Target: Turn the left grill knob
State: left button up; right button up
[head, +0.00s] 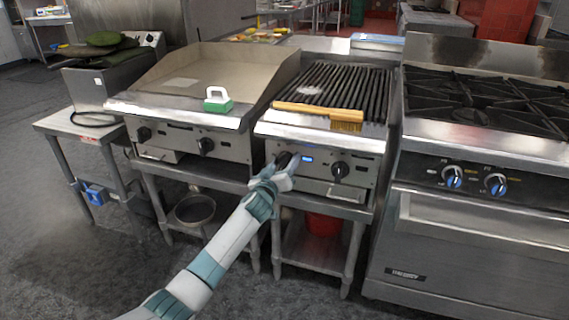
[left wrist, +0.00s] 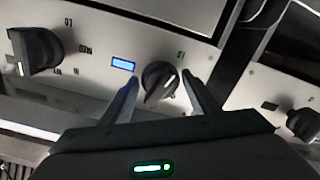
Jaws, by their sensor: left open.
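The grill (head: 330,145) stands in the middle of the head view, with a black left knob (head: 283,158), a blue-lit display and a black right knob (head: 340,171) on its front panel. My left gripper (head: 284,168) is at the left knob and partly hides it. In the left wrist view the left knob (left wrist: 160,82) lies between the two open fingers (left wrist: 159,84), with a white mark on its face. Whether either finger touches it, I cannot tell. The grill's right knob (left wrist: 35,50) shows at the left there. My right gripper is not in view.
A brush (head: 346,124) lies across the grill's front. The griddle (head: 190,112) with a green-and-white scrubber (head: 217,99) stands to the left; a range (head: 485,150) with blue-marked knobs stands to the right. A red bucket (head: 323,224) is under the grill. Floor is clear in front.

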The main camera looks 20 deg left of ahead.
pick_arm(q)
jog(key=c, duration=0.8)
